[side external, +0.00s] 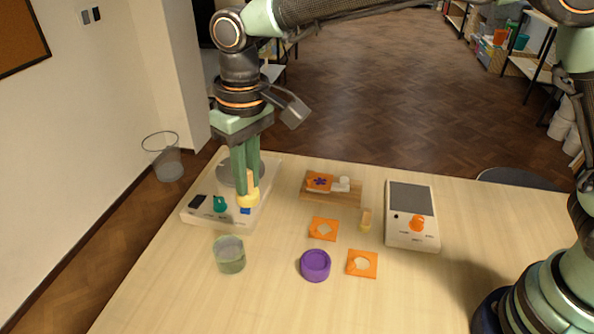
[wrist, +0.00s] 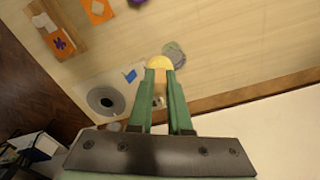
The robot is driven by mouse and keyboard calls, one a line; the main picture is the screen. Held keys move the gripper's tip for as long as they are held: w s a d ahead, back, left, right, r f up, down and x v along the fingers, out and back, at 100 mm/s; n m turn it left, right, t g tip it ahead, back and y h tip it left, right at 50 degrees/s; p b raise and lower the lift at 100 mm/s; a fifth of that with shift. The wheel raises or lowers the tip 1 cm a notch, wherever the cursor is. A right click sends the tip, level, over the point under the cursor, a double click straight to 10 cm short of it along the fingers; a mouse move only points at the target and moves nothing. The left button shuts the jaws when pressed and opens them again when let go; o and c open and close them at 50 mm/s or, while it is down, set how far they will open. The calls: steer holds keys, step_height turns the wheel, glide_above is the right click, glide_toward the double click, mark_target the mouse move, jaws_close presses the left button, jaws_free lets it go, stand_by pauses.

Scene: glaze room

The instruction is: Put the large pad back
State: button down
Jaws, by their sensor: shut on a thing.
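My gripper (side external: 247,178) points down and is shut on the wooden handle of a round yellow pad (side external: 248,200), the large pad. The pad appears over the front right part of a white device (side external: 188,217) with a grey disc, a green knob and a blue patch. I cannot tell whether it touches the device. In the wrist view the yellow pad (wrist: 159,62) shows beyond my fingertips (wrist: 160,75). A smaller pad with a wooden handle (side external: 365,219) stands on the table, right of an orange stencil (side external: 323,229).
A green cup (side external: 229,256) stands in front of the device. A purple round container (side external: 315,265) and another orange stencil (side external: 362,264) lie near the front. A wooden board (side external: 345,200) holds an orange flower piece (side external: 319,181) and white pieces. A box with an orange knob (side external: 412,240) stands right.

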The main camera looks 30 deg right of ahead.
steer(key=s+d+r+n, duration=0.2)
steer(key=d+r+n, duration=0.1)
steer(key=f, duration=2)
steer(key=shift+w+d, duration=0.1)
steer(key=shift+w, duration=0.15)
steer(key=shift+f, duration=0.15)
steer(key=c, duration=0.9)
jaws_free()
steer(key=shift+o, duration=0.2)
